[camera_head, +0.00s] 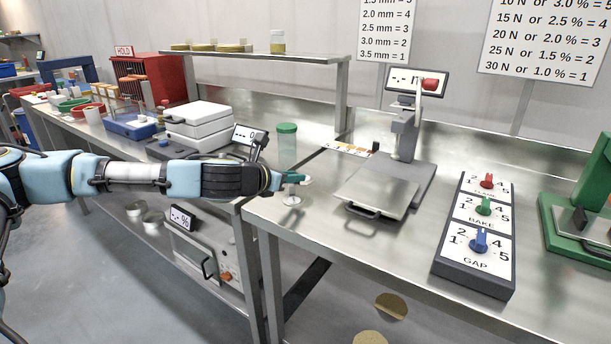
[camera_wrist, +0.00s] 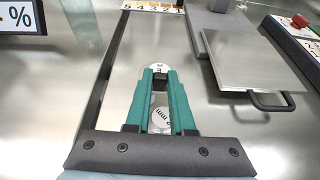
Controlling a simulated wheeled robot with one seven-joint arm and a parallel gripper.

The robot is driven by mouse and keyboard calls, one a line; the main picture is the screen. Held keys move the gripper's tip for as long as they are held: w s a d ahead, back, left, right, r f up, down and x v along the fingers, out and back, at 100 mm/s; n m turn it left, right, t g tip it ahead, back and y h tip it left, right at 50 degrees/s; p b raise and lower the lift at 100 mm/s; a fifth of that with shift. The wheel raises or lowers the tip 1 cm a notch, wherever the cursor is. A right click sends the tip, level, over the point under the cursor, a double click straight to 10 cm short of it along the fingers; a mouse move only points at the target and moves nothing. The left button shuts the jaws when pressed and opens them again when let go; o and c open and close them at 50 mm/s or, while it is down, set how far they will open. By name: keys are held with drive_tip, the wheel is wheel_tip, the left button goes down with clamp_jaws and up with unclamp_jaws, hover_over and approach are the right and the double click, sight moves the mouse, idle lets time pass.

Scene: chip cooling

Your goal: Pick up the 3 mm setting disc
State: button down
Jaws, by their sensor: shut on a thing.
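My gripper (camera_head: 290,179) reaches in from the left over the near left corner of the steel bench. In the wrist view its two green fingers (camera_wrist: 160,82) are closed on a dark narrow part between their tips. A pale round disc lettered "mm" (camera_wrist: 163,117) shows between and below the fingers, and part of a pale lettered face shows just beyond the tips. I take this to be the 3 mm setting disc, but its number is not clearly readable. In the head view a small pale round shape (camera_head: 292,201) lies under the gripper; whether it touches the bench is unclear.
A numbered strip (camera_head: 348,149) lies behind the gripper. A press with a flat plate (camera_head: 376,192) and handle stands to the right, then a dial panel (camera_head: 478,235). A green-capped jar (camera_head: 287,143) stands behind my wrist. A dark gap separates the two benches.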

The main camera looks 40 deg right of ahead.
drive_tip(key=a, duration=0.2)
drive_tip(key=s+a+b, duration=0.1)
drive_tip(key=a, duration=0.4)
drive_tip(key=shift+s+f, duration=0.1)
drive_tip(key=shift+s, duration=0.15)
drive_tip(key=shift+s+a+r, duration=0.1)
drive_tip(key=shift+a+r, duration=0.1)
drive_tip(key=shift+a, duration=0.15)
drive_tip(key=shift+s+a, duration=0.25)
drive_tip(key=shift+a, duration=0.8)
